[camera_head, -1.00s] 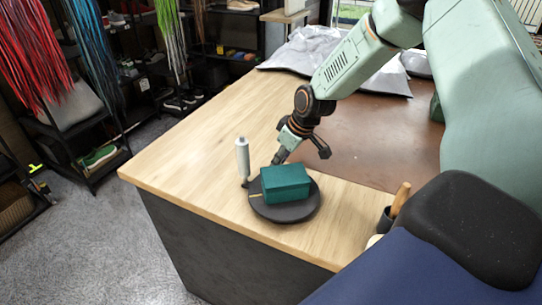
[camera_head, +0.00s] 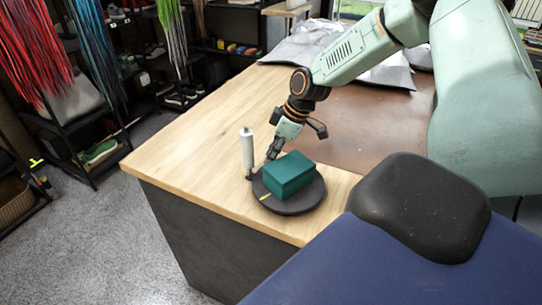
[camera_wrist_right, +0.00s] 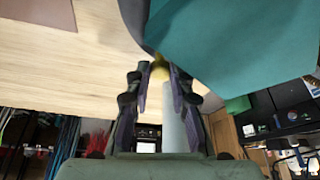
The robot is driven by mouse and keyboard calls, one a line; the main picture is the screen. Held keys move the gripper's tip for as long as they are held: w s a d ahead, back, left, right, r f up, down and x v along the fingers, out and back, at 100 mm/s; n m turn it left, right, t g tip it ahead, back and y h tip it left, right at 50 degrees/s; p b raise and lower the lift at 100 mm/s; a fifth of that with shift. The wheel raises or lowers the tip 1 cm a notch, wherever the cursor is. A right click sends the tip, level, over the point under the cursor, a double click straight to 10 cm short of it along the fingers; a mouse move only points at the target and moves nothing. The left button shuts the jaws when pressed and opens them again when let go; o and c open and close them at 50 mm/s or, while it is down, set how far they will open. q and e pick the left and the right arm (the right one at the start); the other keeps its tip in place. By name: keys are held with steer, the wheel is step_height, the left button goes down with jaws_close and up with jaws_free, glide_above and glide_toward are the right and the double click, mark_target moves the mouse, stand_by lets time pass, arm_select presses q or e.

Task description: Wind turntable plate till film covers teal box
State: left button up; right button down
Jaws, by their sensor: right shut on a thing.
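The teal box (camera_head: 289,175) sits on the round dark turntable plate (camera_head: 308,203) near the table's corner. A yellow mark (camera_head: 265,197) shows on the plate's front left. A white upright roll (camera_head: 247,148) stands just left of the plate; I cannot make out film on the box. My right gripper (camera_head: 271,156) is low at the plate's far edge, behind the box. In the right wrist view its fingers (camera_wrist_right: 157,75) are closed around a small yellow piece (camera_wrist_right: 160,72) by the plate (camera_wrist_right: 133,14) and the teal box (camera_wrist_right: 240,45). My left gripper is not in view.
The wooden table top (camera_head: 190,145) is clear to the left of the roll. A brown mat (camera_head: 365,130) lies to the right, with grey bags (camera_head: 310,42) at the back. Shelves with shoes stand beyond the table.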

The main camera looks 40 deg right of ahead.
steer(key=shift+a+f+n+g+b, duration=0.3)
steer(key=shift+a+n+b, duration=0.3)
steer(key=shift+n+b, duration=0.5)
steer(key=shift+a+r+n+g+y+b, duration=0.1)
steer(key=shift+a+n+g+y+b, duration=0.35)
steer(key=shift+b, duration=0.65)
steer(key=shift+s+a+n, duration=0.1)
steer(key=shift+a+n, duration=0.05)
steer(key=shift+n, duration=0.1)
steer(key=c, duration=1.5)
jaws_free()
steer(key=o, duration=0.3)
steer(key=shift+w, duration=0.25)
steer(key=shift+s+r+t, duration=0.15)
steer(key=shift+r+t, duration=0.05)
steer(key=shift+t, duration=0.05)
